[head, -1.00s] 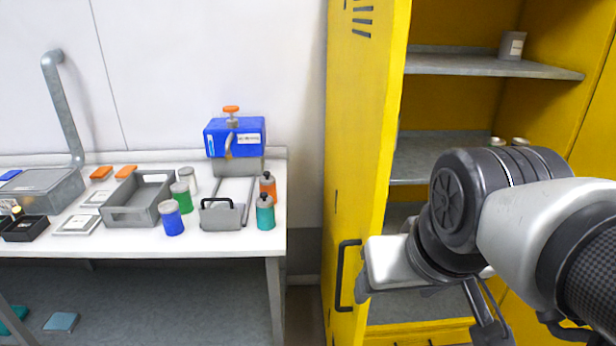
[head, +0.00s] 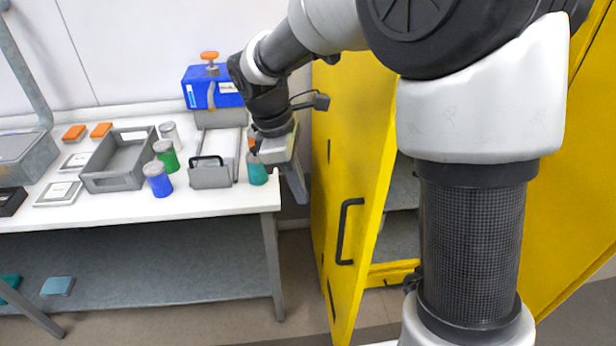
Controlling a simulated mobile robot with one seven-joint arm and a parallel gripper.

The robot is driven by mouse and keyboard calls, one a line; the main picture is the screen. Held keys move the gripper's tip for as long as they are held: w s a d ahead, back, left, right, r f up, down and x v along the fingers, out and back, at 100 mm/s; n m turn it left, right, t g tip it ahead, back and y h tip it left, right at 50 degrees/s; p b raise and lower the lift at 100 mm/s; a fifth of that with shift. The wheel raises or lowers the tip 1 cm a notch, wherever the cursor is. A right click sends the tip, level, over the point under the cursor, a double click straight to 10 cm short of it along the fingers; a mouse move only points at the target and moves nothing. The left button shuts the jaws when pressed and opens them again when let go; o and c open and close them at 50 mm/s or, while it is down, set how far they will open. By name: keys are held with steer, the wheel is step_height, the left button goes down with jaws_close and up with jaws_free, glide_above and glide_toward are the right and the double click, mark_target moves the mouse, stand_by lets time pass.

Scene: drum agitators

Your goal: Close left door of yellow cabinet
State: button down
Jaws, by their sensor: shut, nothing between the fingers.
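The yellow cabinet (head: 560,215) stands at the right. Its left door (head: 340,130) stands open, swung out toward me, with its outer face and black handle (head: 345,232) turned to the left. Shelves show in the gap behind the door edge. My gripper (head: 299,192) is shut and empty, pointing down to the left of the door, between its outer face and the table's right end. It is above and left of the handle; I cannot tell whether it touches the door. My arm hides much of the cabinet opening and the door's upper part.
A white table (head: 110,213) at the left holds a grey bin (head: 125,160), blue and green jars, a teal bottle (head: 257,170) close to my gripper, and a blue device (head: 212,90). Floor shows between the table leg and the door.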

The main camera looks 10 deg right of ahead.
steer(key=s+d+f, duration=0.1)
steer(key=d+f, duration=0.5)
steer(key=f, duration=0.3)
steer(key=shift+s+d, duration=0.15)
steer(key=shift+s, duration=0.15)
steer(key=shift+d, duration=0.1)
